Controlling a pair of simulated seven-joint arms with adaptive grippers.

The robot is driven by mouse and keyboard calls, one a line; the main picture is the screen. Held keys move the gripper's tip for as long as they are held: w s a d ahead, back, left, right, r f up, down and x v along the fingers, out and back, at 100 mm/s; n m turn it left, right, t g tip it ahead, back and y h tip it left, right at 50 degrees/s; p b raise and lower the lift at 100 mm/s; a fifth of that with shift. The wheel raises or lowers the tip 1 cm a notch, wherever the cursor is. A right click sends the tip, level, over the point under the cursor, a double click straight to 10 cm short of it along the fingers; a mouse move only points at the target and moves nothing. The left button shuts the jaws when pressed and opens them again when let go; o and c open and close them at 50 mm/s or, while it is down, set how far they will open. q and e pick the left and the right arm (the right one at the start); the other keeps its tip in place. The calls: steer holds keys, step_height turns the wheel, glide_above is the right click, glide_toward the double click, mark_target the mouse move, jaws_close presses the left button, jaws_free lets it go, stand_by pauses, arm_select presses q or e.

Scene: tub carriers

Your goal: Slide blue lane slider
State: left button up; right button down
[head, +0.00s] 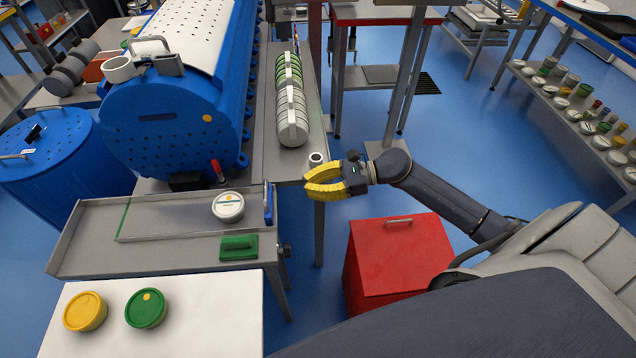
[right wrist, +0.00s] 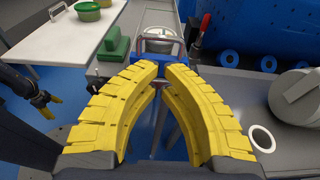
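The blue lane slider (head: 268,203) is a small upright blue piece at the right end of the grey lane tray. It also shows in the right wrist view as a blue frame (right wrist: 160,48), beyond my fingertips. My right gripper (head: 307,184) has yellow fingers and is to the right of the slider, apart from it. In the right wrist view, a narrow gap shows between its tips (right wrist: 162,68), with nothing held. My left gripper (right wrist: 46,105) shows small at the left of the right wrist view. Its opening is unclear. It is outside the head view.
A white-lidded tub (head: 228,206) stands on the tray (head: 90,245), near a green block (head: 239,247). Yellow (head: 85,311) and green (head: 146,307) tubs stand on a white table. A blue drum machine (head: 165,125) is behind; a red box (head: 395,260) is below my right arm.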

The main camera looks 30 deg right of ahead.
steer(key=x, duration=0.9)
steer(key=shift+a, duration=0.15)
steer(key=shift+w, duration=0.1)
